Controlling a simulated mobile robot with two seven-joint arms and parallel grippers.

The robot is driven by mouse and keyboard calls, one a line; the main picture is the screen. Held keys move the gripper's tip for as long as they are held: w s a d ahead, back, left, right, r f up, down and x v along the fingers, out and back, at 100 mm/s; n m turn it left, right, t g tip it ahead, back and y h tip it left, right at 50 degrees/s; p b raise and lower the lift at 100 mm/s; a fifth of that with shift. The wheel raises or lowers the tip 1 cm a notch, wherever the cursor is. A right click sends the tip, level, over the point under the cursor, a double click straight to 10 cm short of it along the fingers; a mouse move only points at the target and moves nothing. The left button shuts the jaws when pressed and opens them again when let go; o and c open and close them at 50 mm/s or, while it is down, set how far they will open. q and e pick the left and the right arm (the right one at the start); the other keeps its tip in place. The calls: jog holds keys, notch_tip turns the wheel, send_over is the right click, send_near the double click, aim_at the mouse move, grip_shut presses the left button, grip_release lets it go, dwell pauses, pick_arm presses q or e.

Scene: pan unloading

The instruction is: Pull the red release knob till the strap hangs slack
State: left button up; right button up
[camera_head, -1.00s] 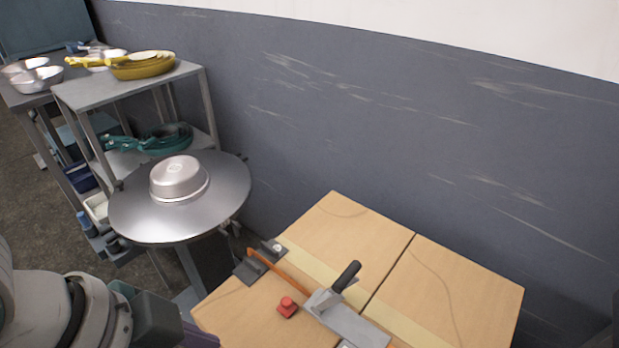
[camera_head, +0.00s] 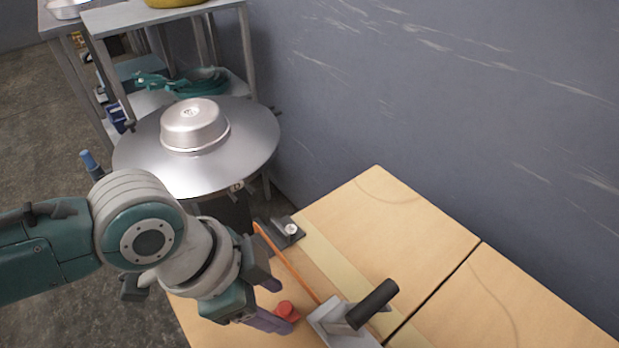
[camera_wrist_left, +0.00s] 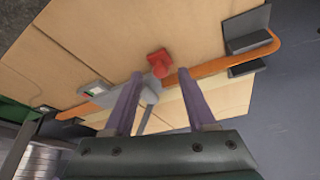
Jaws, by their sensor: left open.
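The red release knob (camera_head: 287,311) sits on the wooden box top, beside a grey metal buckle (camera_head: 335,322) with a black handle (camera_head: 373,303). The orange strap (camera_head: 290,262) runs straight from the buckle to dark brackets (camera_head: 286,232) at the box edge and looks taut. In the left wrist view the strap (camera_wrist_left: 213,75) bends around the edge. My left gripper (camera_head: 279,303) is open at the knob, its fingers partly overlapping it in the head view. In the wrist view the knob (camera_wrist_left: 160,63) lies between and just beyond the fingertips; contact cannot be told. My right gripper is out of view.
A round metal table (camera_head: 250,150) with an upturned pan (camera_head: 194,125) stands behind my left arm. A grey wall (camera_head: 480,120) borders the box's far side. The box's right part is clear.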

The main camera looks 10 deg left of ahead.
pick_arm(q)
jog(key=shift+w+d+f, duration=0.1)
jog(key=shift+d+f, duration=0.1)
jog(key=shift+f, duration=0.2)
jog(key=shift+c, duration=0.3)
grip_shut()
dwell(0.9)
